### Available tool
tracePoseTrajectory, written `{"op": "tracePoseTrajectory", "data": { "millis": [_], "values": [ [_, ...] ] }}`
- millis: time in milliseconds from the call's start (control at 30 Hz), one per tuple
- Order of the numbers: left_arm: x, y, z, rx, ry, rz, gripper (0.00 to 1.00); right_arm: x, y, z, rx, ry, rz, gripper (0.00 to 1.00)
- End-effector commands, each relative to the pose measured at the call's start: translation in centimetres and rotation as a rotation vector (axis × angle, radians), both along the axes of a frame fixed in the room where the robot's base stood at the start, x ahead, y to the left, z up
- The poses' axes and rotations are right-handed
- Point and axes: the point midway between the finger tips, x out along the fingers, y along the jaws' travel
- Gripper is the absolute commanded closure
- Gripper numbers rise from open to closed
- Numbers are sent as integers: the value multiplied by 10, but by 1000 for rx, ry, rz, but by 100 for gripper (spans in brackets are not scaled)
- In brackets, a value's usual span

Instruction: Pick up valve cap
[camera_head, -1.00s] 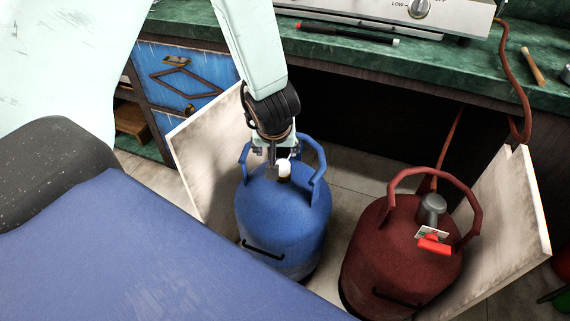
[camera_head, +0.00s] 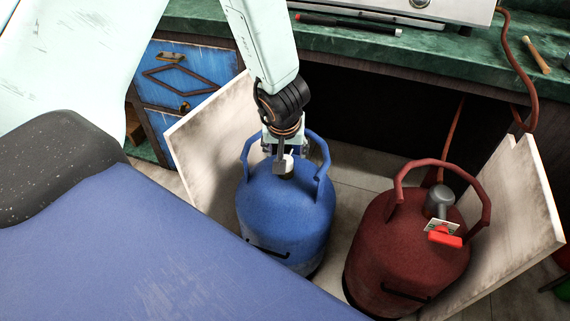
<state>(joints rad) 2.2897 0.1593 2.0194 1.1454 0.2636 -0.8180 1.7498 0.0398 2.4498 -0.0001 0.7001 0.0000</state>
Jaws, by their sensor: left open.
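The blue gas cylinder (camera_head: 285,217) stands upright on the floor in front of the counter. The small white valve cap (camera_head: 288,165) sits on its top, inside the blue carrying handle. My left gripper (camera_head: 283,160) points down between the handle's sides, with its fingers at the cap and partly covering it. It is open; whether a finger touches the cap is too small to tell. My right gripper is not in view.
A red gas cylinder (camera_head: 408,248) with a grey regulator (camera_head: 439,203) and red knob (camera_head: 445,240) stands to the right. Open cabinet doors flank the cylinders, the left one (camera_head: 205,145) close to the blue cylinder. A green counter (camera_head: 440,60) with a hotplate is behind.

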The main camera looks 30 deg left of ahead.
Motion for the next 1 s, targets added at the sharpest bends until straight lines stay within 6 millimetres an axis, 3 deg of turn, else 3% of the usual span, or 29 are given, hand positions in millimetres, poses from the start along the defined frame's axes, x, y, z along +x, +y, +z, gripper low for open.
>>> {"op": "tracePoseTrajectory", "data": {
  "millis": [400,700,1000],
  "values": [
    [10,9,-44,0,1,0,37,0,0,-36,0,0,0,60],
    [13,10,-45,0,0,-2,38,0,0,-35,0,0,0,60],
    [13,10,-45,0,0,-2,64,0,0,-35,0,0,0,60]
  ]
}}
